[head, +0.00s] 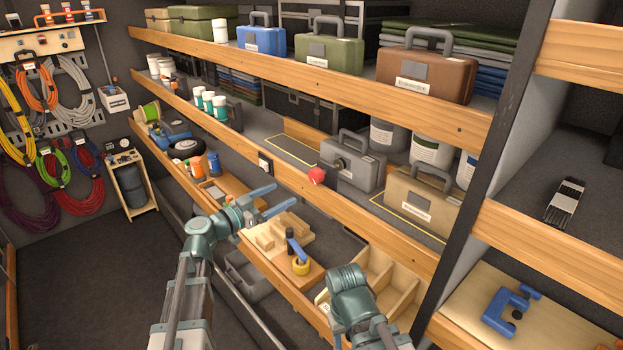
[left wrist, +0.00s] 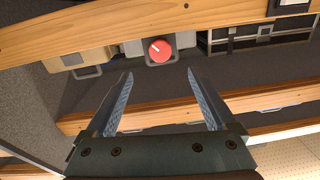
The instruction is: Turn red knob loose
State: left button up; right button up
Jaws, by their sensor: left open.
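The red knob (head: 316,176) sits on the front of the wooden shelf rail, in front of a grey case. In the left wrist view the red knob (left wrist: 160,50) faces me, with a small white mark on its face. My left gripper (head: 284,196) is open and empty, to the left of and a little below the knob in the head view. In the left wrist view its two blue-grey fingers (left wrist: 160,74) are spread wide, and the knob shows beyond their tips, apart from them. Part of my right arm shows at the bottom of the head view; its fingers do not show.
A grey case (head: 354,166) and a tan case (head: 420,200) stand on the shelf behind the wooden rail (head: 365,215). A black and white plate (head: 265,163) is on the rail left of the knob.

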aim_at(313, 178)
pick_arm(q)
jog(key=x, duration=1.3)
jog(key=shift+w+d, duration=0.3)
jog(key=c, duration=1.4)
jog(key=shift+o, duration=0.2)
jog(key=shift+n, duration=3.3)
jog(key=o, duration=1.4)
jog(key=shift+c, duration=0.2)
